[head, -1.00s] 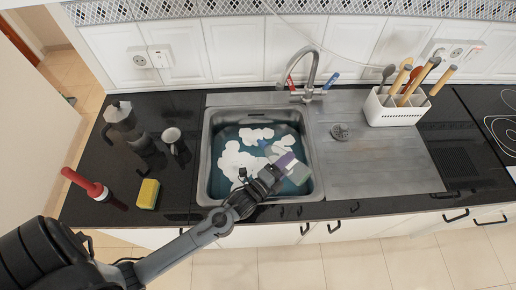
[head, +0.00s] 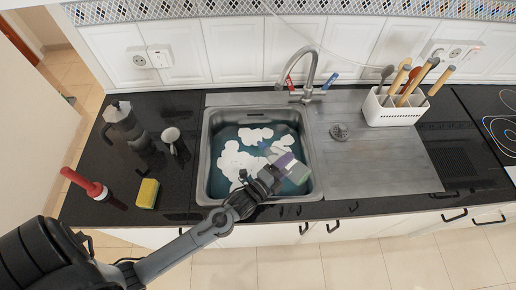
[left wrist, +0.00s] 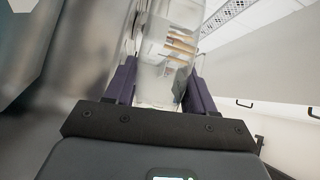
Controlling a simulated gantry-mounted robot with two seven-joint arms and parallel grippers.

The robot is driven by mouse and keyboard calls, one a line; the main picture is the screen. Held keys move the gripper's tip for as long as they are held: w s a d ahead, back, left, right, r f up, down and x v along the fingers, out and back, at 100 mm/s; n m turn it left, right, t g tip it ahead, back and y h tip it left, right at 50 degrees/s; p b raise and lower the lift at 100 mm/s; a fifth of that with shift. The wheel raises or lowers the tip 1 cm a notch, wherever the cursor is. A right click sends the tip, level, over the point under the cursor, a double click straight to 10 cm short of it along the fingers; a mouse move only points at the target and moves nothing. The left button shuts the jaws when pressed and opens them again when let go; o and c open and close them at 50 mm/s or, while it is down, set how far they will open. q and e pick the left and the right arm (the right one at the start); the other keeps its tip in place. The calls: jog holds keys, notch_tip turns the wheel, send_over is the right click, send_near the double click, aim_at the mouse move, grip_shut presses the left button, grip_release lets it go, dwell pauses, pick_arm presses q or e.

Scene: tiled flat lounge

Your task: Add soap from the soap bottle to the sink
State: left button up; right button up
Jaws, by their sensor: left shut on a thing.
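My left gripper (head: 279,168) is over the front right of the sink (head: 204,165). It is shut on the soap bottle (head: 298,175), a clear, pale container tilted over the basin. The left wrist view shows the see-through bottle (left wrist: 168,50) between the two dark purple fingers (left wrist: 160,88). The sink holds bluish water with white foam patches (head: 237,160) on it. The bottle's mouth is too small to make out, and I cannot tell whether soap is flowing. My right gripper is not in view.
A tap (head: 308,75) stands behind the sink. A ribbed drainboard (head: 380,160) is clear to its right, with a white utensil holder (head: 394,108) behind. A yellow sponge (head: 148,193), red-handled tool (head: 88,185), moka pot (head: 122,120) and dark mug (head: 172,137) are left of the sink.

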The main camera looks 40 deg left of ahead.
pick_arm(q)
jog(key=shift+w+a+r, duration=0.1)
jog(key=shift+w+r, duration=0.05)
jog(key=shift+a, duration=0.2)
jog(key=shift+m, duration=0.3)
jog(key=shift+r+m+b, duration=0.45)
jog(key=shift+m+b, duration=0.05)
jog(key=shift+m, duration=0.2)
jog(key=shift+d+f+m+b, duration=0.1)
jog(key=shift+f+m+b, duration=0.55)
jog(key=shift+b, duration=0.3)
jog(key=shift+r, duration=0.35)
jog(key=shift+m, duration=0.35)
